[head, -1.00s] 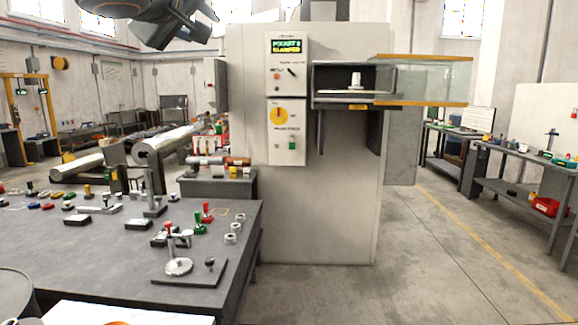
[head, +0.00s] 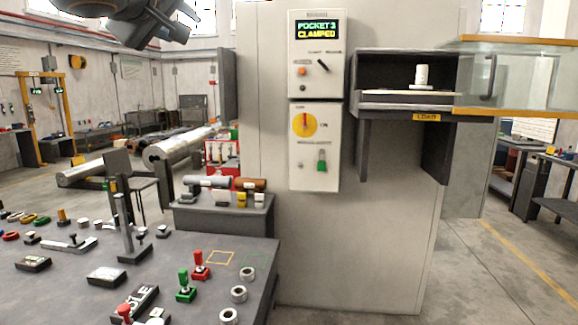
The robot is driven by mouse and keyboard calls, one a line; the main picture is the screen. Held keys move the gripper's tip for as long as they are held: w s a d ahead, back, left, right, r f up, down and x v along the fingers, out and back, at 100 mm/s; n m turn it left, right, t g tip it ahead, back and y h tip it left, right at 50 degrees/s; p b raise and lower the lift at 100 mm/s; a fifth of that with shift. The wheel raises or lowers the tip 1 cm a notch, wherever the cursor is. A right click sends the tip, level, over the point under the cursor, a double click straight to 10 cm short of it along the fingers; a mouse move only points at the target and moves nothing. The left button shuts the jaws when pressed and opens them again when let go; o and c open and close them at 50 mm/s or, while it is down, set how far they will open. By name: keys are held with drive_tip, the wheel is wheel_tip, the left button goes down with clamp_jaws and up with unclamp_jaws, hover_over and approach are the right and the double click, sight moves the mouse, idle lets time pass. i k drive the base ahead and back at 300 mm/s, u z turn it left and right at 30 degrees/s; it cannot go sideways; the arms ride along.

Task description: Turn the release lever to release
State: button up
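The release lever (head: 323,65) is a small dark handle on the upper white control panel of the tall grey machine (head: 390,215). It is tilted, with its upper end toward the left. Small lettering above it is too small to read surely. The display (head: 318,29) above reads "POCKET 3 CLAMPED". An orange button (head: 302,72) is left of the lever. My arm's dark end (head: 150,20) shows at the top left, well apart from the panel. Its fingers cannot be made out.
A lower panel has a yellow-and-red rotary switch (head: 304,124). A load bay (head: 400,75) holds a white piece (head: 421,77), with a glass door (head: 515,68) jutting right. The cluttered dark table (head: 75,285) fills the lower left. Floor right of the machine is clear.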

sight(328, 70)
drive_tip(key=z, duration=0.35)
drive_tip(key=i, duration=2)
drive_tip(key=z, duration=0.4)
